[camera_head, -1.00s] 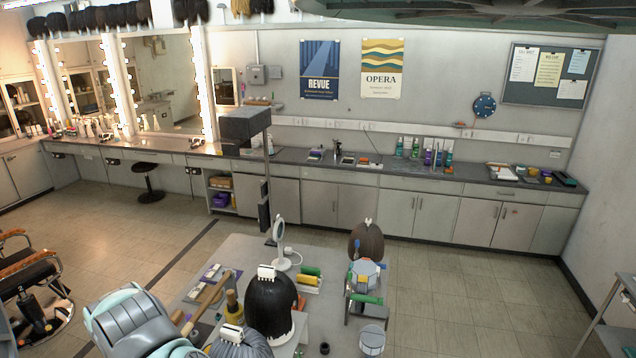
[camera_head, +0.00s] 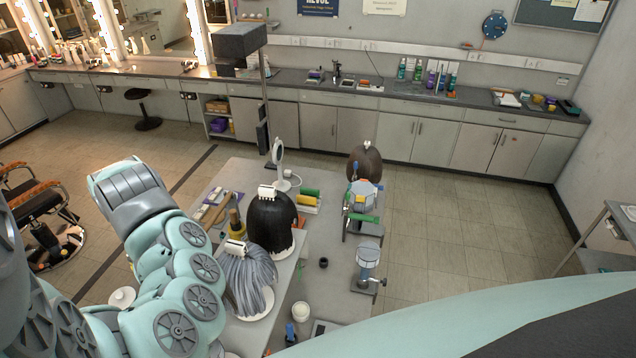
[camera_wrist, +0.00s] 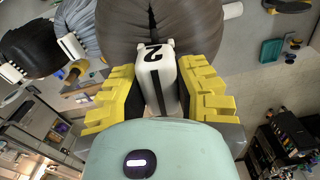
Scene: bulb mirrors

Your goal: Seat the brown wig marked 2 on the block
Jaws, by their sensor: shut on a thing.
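In the wrist view my gripper (camera_wrist: 160,95) has its yellow fingers shut on the white tab (camera_wrist: 155,65) marked 2. The tab stands on a brown wig (camera_wrist: 190,25) that fills the top middle of that view. In the head view my gripper and this held wig are out of sight. Another dark brown wig (camera_head: 366,164) with a small white tab is at the far end of the table. Two faceted grey holders, a farther one (camera_head: 364,196) and a nearer one (camera_head: 368,256), stand by the table's right edge. I cannot tell which is the block.
A black wig (camera_head: 270,222) and a grey wig (camera_head: 248,282), both with white tabs, stand on the table (camera_head: 325,285).

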